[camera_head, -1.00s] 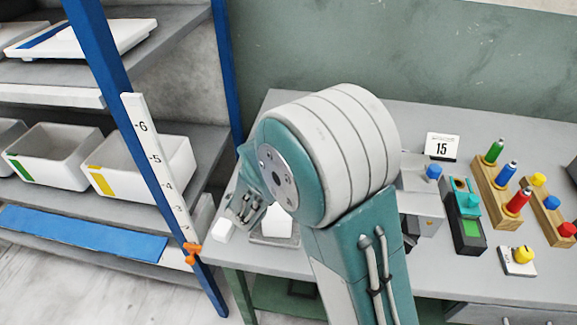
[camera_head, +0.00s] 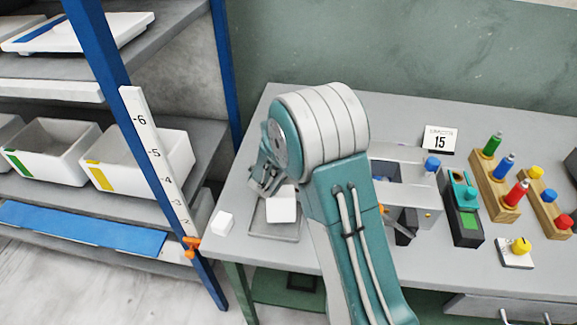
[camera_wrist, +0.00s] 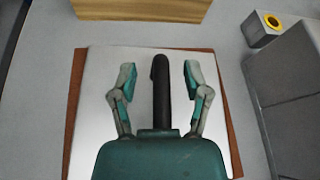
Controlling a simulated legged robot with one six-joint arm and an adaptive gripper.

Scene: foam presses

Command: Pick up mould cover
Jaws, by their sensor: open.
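In the wrist view, a flat silver-grey plate with a black bar-shaped handle (camera_wrist: 161,100), which I take for the mould cover (camera_wrist: 90,110), lies on a slightly larger brown board (camera_wrist: 74,95). My gripper (camera_wrist: 159,76) is open over it, with one finger on each side of the handle. There is a visible gap between each finger and the handle. The gripper's body hides the lower part of the plate. I cannot make out the cover or my fingertips in the head view, where my arm blocks part of the bench.
In the head view, a grey press (camera_head: 400,153) stands right of my arm on the bench (camera_head: 330,262). A tray (camera_head: 283,230) with a white block lies to the left. In the wrist view, a wooden block (camera_wrist: 140,8) and a grey box-like body (camera_wrist: 285,95) are close by.

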